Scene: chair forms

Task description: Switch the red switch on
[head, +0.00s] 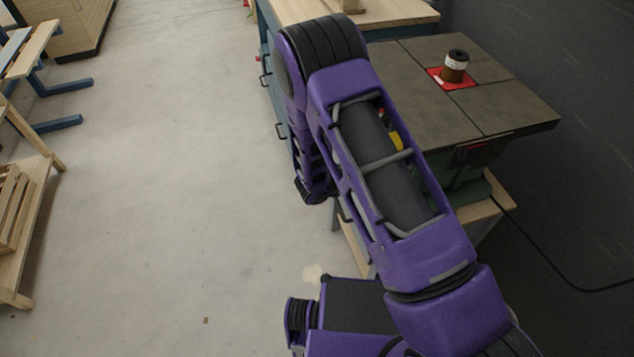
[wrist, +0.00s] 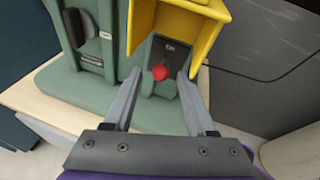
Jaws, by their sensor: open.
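The red switch shows in the wrist view as a round red knob (wrist: 160,73). It sits in front of a dark plate under a yellow hood (wrist: 207,25) on a green machine body (wrist: 103,62). My gripper (wrist: 160,75) is open, with one grey finger on each side of the knob in the picture. Nothing is held between the fingers. I cannot tell whether a finger touches the knob or how far away it is. In the head view my purple arm covers this area, and I cannot make out the switch.
A dark wall (head: 560,45) stands close on the right. A black cable (head: 550,262) runs along it. Open floor (head: 170,150) lies left.

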